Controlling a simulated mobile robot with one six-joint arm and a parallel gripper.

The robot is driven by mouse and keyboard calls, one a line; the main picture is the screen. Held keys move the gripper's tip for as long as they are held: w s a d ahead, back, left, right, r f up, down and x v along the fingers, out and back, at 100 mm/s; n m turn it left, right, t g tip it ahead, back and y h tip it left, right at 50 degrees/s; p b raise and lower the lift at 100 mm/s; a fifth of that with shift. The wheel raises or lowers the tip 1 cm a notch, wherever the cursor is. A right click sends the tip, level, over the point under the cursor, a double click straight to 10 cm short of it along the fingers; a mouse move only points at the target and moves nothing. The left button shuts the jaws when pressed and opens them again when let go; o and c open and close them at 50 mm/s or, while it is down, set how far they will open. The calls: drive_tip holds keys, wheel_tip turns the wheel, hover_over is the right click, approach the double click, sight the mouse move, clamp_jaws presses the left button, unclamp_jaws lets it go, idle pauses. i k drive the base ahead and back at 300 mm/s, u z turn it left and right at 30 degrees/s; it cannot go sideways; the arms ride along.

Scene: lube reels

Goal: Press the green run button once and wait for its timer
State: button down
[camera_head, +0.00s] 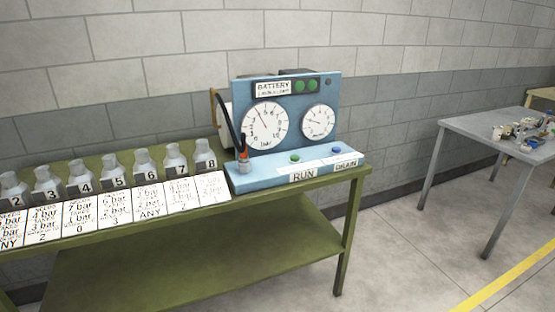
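The green run button (295,158) sits on the sloped front of a blue panel unit (262,178), above the label RUN (303,175). Nothing touches it. A blue button (336,150) sits to its right, above the label DRAIN (347,166). On the upright board are a large dial (265,126), a smaller dial (318,122) and a BATTERY label (271,88). No separate timer can be made out. My gripper is not in view.
The unit stands at the right end of a green bench (190,213). Several numbered jars (143,163) with white cards stand to its left. A dark hose with an orange-tipped nozzle (243,155) is at the unit's left. A grey table (480,130) stands right; floor between is clear.

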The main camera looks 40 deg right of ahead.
sight(293, 158)
drive_tip(key=u, duration=0.9)
drive_tip(key=k, duration=1.55)
drive_tip(key=z, duration=0.45)
drive_tip(key=i, duration=1.05)
drive_tip(key=u, duration=0.15)
